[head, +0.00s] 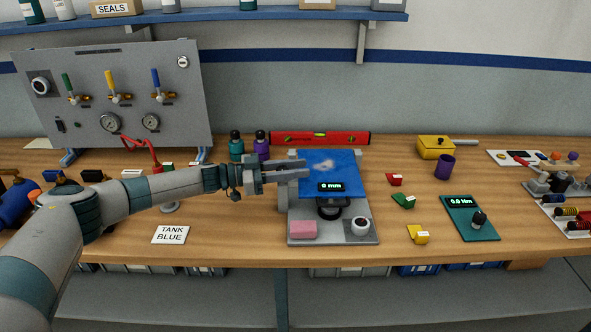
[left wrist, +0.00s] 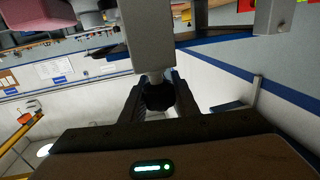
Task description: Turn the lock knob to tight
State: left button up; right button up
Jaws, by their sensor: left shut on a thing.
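A grey stand has a flat base (head: 305,239) and a grey post (head: 283,193) at its left side. A dark knob (left wrist: 158,94), which looks like the lock knob, sits at the end of a grey bar in the left wrist view. My left gripper (head: 286,170) reaches in from the left at the post and is shut on this knob, one finger on each side. In the head view the fingers hide the knob, and no tight mark can be read. A small display (head: 330,187) on the stand reads 0 mm. My right gripper is not in view.
Two bottles (head: 237,147) and a red level (head: 320,138) stand behind.

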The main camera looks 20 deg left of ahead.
aim_at(283, 169)
pick_arm(q)
jog(key=shift+r, duration=0.2)
jog(key=o, duration=1)
jog(key=shift+o, duration=0.3)
jog(key=shift+w+d+f, duration=0.1)
jog(key=b+v, duration=0.1)
jog(key=v, duration=0.2)
jog(key=shift+a+f, duration=0.15)
jog(key=shift+a, duration=0.2)
jog(key=b+v, duration=0.4)
jog(key=v, duration=0.9)
jog(key=shift+s+a, duration=0.25)
jog(key=shift+s, duration=0.2)
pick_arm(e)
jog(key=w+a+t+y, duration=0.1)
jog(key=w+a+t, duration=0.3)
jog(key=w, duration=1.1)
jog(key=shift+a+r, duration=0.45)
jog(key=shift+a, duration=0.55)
